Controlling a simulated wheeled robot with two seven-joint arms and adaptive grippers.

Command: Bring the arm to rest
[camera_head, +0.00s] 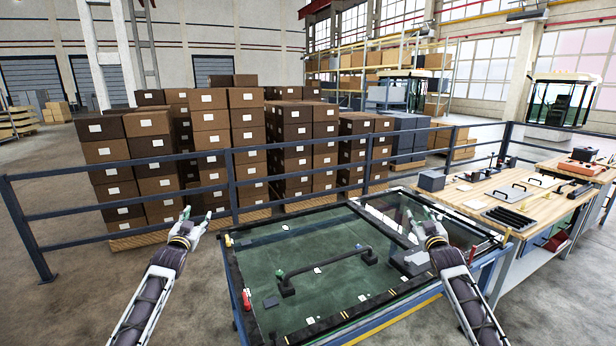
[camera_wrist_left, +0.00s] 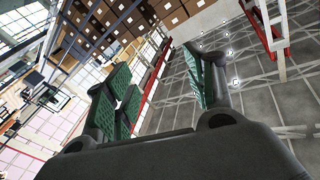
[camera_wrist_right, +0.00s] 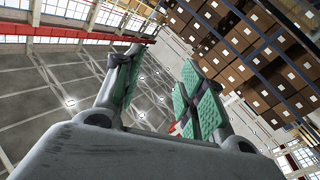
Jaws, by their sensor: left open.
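My left gripper (camera_head: 197,213) is raised in the air to the left of the trolley (camera_head: 238,300), clear of it. In the left wrist view its green-padded fingers (camera_wrist_left: 158,70) stand apart with nothing between them. My right gripper (camera_head: 420,217) is raised by the trolley's right part, in front of its glass in the head view. In the right wrist view its green-padded fingers (camera_wrist_right: 160,65) are spread and empty. Both forearms reach up from the bottom of the head view.
The trolley carries a greenish glass panel (camera_head: 330,305) with a dark bar handle (camera_head: 325,268). A wooden workbench (camera_head: 480,197) with tools stands at the right. A blue-grey railing (camera_head: 120,212) runs behind, before stacked boxes (camera_head: 210,130). Bare floor lies at the left.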

